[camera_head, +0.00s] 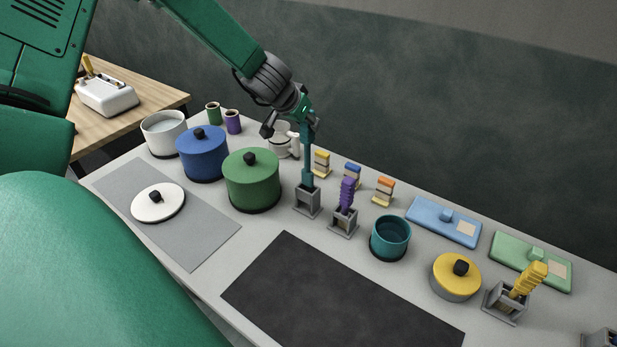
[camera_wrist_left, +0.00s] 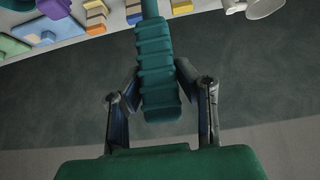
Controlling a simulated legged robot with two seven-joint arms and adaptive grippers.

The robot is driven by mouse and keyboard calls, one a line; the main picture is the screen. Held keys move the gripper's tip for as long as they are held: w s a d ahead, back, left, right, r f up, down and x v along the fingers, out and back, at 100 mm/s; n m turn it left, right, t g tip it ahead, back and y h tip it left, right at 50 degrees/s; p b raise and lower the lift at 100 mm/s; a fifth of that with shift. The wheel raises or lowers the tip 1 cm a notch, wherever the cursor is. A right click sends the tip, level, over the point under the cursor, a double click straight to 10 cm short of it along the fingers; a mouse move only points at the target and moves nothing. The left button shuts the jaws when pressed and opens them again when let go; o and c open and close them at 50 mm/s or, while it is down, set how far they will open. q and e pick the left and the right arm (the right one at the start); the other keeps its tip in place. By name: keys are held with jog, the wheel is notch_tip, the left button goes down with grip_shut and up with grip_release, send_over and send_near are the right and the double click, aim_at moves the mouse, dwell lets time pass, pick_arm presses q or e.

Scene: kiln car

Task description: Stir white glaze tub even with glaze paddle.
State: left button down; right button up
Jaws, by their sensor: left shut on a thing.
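The white glaze tub (camera_head: 163,139) stands open at the back left of the table, with pale glaze inside. Its likely lid, white with a black knob (camera_head: 158,203), lies on the grey mat. My left gripper (camera_head: 303,116) is shut on the teal glaze paddle (camera_head: 307,160). The paddle is upright, its lower end in or just over a small grey stand (camera_head: 307,203); I cannot tell which. In the left wrist view the paddle's ridged handle (camera_wrist_left: 157,60) stands between the fingers of my left gripper (camera_wrist_left: 158,88). My right gripper is out of view.
Blue (camera_head: 203,155) and green (camera_head: 252,183) lidded tubs stand between the white tub and the paddle. A white mug (camera_head: 281,143) is behind. A purple-handled tool (camera_head: 346,195) in its stand and an open teal tub (camera_head: 390,238) are to the right. The dark mat (camera_head: 335,300) is clear.

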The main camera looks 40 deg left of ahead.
pick_arm(q)
jog(key=shift+r, duration=0.1)
jog(key=shift+r, duration=1.7)
